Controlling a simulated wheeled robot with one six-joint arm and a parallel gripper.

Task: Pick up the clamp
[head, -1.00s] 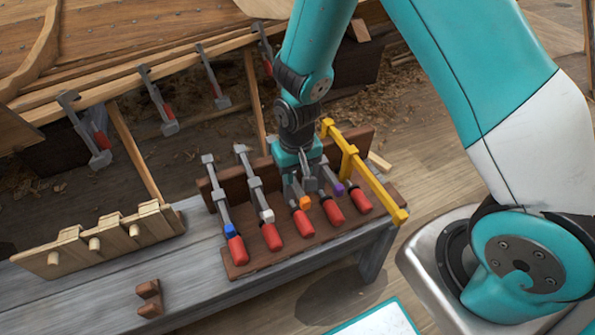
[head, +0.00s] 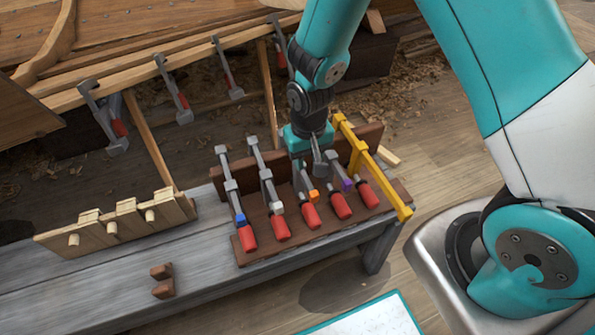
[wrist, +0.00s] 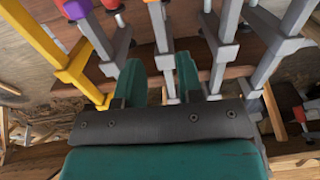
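Several grey bar clamps with red handles lean in a row in a brown wooden rack (head: 250,258). Their collars differ: a blue-collared clamp (head: 247,236), a white-collared clamp (head: 280,225), an orange-collared clamp (head: 310,213) and a purple-collared clamp (head: 341,205). The rightmost clamp (head: 367,195) shows no clear collar colour. My gripper (head: 308,168) is low over the rack, at the upper part of the orange-collared clamp. In the wrist view my gripper (wrist: 160,75) has its two teal fingers apart, with that clamp's grey bar (wrist: 160,35) between them. Contact cannot be told.
A wooden peg block (head: 120,226) and small brown blocks (head: 162,282) are on the grey bench (head: 90,280). More clamps (head: 172,90) hang on the hull's edge behind.

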